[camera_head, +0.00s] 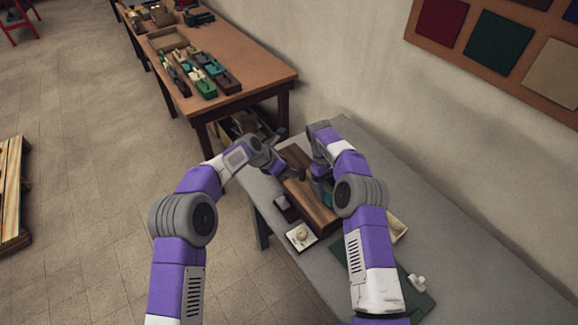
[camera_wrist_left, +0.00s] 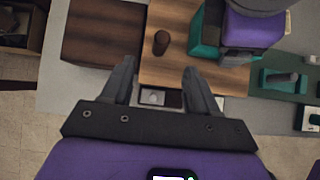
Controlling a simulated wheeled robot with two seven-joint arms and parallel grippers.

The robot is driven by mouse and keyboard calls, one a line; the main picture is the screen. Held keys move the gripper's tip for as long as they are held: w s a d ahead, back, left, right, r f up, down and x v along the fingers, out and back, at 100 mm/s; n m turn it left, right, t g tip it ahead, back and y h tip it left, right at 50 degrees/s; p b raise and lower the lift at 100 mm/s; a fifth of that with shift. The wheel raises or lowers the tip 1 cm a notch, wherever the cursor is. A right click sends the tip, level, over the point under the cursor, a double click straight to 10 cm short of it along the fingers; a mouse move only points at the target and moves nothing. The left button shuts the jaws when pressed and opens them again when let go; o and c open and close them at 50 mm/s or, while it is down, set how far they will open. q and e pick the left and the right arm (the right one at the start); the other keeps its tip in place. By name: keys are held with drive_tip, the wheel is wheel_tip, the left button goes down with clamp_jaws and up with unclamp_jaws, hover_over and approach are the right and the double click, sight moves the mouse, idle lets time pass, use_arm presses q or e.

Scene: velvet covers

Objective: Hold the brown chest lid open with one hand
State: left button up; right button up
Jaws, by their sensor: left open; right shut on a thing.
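The brown chest is on the grey table, with a striped wooden surface (camera_head: 312,205), probably its lid, and a dark brown part (camera_wrist_left: 105,32) to its left in the left wrist view. A short brown knob (camera_wrist_left: 162,42) stands on the striped wood (camera_wrist_left: 170,75). My left gripper (camera_wrist_left: 160,86) is open and empty, its fingers over the striped wood's near edge, with the knob beyond them. My right arm (camera_head: 345,165) bends over the chest. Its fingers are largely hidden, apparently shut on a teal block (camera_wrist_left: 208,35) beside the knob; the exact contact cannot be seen.
Small light pieces on trays (camera_head: 301,236) sit in front of the chest. A dark green mat (camera_head: 412,292) lies to the right. The grey table (camera_head: 480,270) is clear at far right. A wooden table (camera_head: 235,60) with several small boxes stands behind, near the wall.

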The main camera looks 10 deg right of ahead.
sight(303, 172)
use_arm(q)
drive_tip(key=x, duration=0.9)
drive_tip(key=shift+w+d+f, duration=0.15)
drive_tip(key=shift+d, duration=0.3)
clamp_jaws()
drive_tip(key=shift+o, duration=0.4)
unclamp_jaws()
